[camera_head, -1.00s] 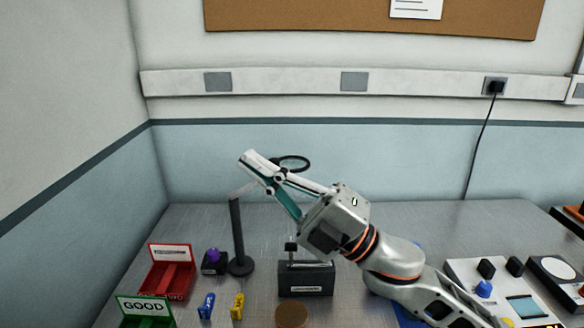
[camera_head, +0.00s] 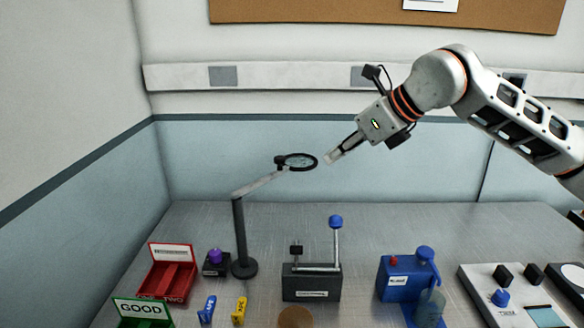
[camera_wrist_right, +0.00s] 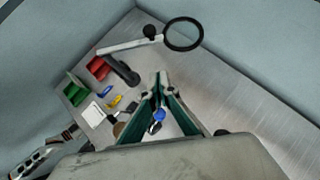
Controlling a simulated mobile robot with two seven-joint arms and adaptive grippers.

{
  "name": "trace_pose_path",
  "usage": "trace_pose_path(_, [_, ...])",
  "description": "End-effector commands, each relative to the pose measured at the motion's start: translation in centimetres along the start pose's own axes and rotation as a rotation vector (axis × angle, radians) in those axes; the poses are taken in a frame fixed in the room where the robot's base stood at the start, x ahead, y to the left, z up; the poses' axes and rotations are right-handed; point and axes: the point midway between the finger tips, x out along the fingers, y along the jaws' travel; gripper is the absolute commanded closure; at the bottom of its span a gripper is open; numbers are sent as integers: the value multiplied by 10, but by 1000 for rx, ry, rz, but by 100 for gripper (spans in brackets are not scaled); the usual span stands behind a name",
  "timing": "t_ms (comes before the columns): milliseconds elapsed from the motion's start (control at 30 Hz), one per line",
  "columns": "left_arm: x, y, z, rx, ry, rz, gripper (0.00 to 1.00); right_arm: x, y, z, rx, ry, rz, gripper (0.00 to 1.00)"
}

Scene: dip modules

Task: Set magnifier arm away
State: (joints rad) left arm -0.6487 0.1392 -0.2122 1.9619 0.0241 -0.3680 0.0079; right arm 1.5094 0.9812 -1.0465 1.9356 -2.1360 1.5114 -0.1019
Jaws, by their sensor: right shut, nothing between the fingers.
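The magnifier has a dark upright post (camera_head: 239,235) on a round base, a pale jointed arm (camera_head: 262,184) and a black-rimmed round lens (camera_head: 301,161) held out to the right, above the bench. My right gripper (camera_head: 332,157) is shut and empty, just right of the lens in the head view, apart from it in the picture. In the right wrist view, its fingers (camera_wrist_right: 161,78) meet at the tips with nothing between them, and the lens ring (camera_wrist_right: 184,34) shows beyond them.
A dark press-like fixture with a blue-knobbed lever (camera_head: 336,222) stands right of the magnifier. A red bin (camera_head: 169,270), a green GOOD bin (camera_head: 141,308) and blue and yellow pieces are at left. A blue dispenser (camera_head: 400,285) stands right. The back of the bench is clear.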

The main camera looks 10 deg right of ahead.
Motion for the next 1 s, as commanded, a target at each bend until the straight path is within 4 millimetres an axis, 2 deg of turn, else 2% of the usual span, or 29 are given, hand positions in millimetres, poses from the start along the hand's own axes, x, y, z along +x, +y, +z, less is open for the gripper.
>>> trace_pose_path(167, [0, 0, -2, -4, 2, 1, 42, 14, -3, -1, 4, 6, -9, 100])
trace_pose_path(633, [-5, -2, -10, -1, 5, -1, 42, 103, -2, -1, 3, 5, -5, 100])
trace_pose_path(733, [-7, -2, -15, -1, 7, -1, 42, 111, -2, 14, 2, 1, -6, 100])
trace_pose_path(1000, [-9, -3, -19, 0, 9, -2, 42, 126, -3, 27, 1, 2, -7, 100])
